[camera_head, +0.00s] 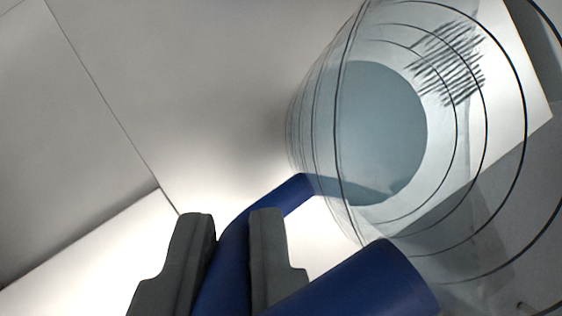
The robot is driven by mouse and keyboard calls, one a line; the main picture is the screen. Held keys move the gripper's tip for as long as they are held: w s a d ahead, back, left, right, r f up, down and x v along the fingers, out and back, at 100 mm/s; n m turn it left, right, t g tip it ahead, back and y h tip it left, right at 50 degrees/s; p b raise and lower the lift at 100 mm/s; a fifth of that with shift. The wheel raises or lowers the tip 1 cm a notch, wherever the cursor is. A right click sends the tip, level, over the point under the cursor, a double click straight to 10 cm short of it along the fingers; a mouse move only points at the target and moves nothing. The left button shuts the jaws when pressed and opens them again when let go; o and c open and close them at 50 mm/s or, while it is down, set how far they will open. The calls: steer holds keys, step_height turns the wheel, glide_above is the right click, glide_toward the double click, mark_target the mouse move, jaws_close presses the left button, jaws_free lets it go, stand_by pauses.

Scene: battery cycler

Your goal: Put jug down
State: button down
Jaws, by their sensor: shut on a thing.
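The jug (470,240) is a clear see-through vessel with dark ring lines and a patch of dark marks on its wall. It fills the right side of the view and looks tilted in the picture, with a grey-blue round area (380,130) showing inside. Its blue handle (232,250) runs between the two dark grey fingers of my gripper (232,248). The gripper is shut on the handle. The jug's right side is cut off by the frame edge, and I cannot tell whether its base touches anything.
A pale grey panelled surface (200,90) with thin dark seams fills the back and left. A bright white area (110,250) lies at the lower left. A darker grey area shows at the right behind the jug.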

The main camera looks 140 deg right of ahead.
step_height(320, 180, down, 9)
stand_by(0.5)
steer(key=c, duration=1.5)
jaws_free()
steer(key=shift+f, duration=0.1)
steer(key=shift+v, duration=6.15)
